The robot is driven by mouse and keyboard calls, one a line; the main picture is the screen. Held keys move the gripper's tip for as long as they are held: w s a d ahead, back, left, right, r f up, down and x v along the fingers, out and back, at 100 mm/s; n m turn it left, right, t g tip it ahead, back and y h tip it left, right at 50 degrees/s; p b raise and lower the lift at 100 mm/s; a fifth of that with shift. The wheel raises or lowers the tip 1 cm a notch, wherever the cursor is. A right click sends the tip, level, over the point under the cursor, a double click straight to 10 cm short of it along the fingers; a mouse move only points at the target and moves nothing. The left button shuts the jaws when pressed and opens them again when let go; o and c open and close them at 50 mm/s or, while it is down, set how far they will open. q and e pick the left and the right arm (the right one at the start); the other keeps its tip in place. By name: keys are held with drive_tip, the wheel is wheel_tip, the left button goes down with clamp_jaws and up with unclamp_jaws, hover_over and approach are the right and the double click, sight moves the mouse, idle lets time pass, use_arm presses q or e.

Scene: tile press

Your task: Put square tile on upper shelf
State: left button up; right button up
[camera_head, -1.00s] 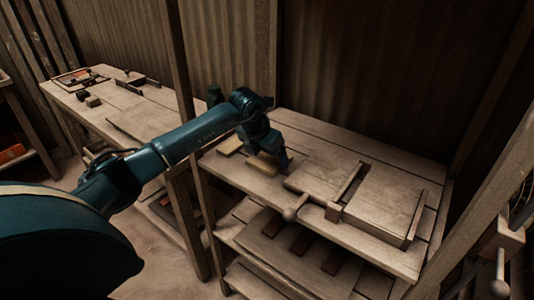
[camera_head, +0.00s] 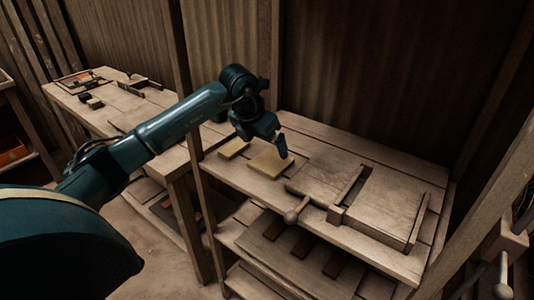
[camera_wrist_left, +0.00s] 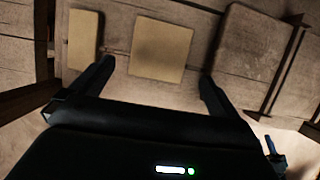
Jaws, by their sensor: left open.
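A tan square tile (camera_head: 270,162) lies flat on the upper shelf (camera_head: 322,146), left of the wooden press. It also shows in the left wrist view (camera_wrist_left: 160,50), ahead of and between my two fingers. My left gripper (camera_head: 283,148) is just above the tile's right side in the head view. In the left wrist view the left gripper (camera_wrist_left: 158,78) is open, with its fingers spread wider than the tile and nothing held between them. My right gripper is not in view.
A narrower tan tile (camera_head: 233,148) lies left of the square tile; it also shows in the left wrist view (camera_wrist_left: 84,38). A wooden press (camera_head: 380,205) with a round knob (camera_head: 291,216) fills the shelf's right part. Wooden posts frame the shelf. A long bench (camera_head: 110,108) stands at left.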

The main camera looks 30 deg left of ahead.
use_arm(q)
drive_tip(key=v, duration=0.5)
drive_tip(key=shift+r, duration=0.2)
idle(0.3)
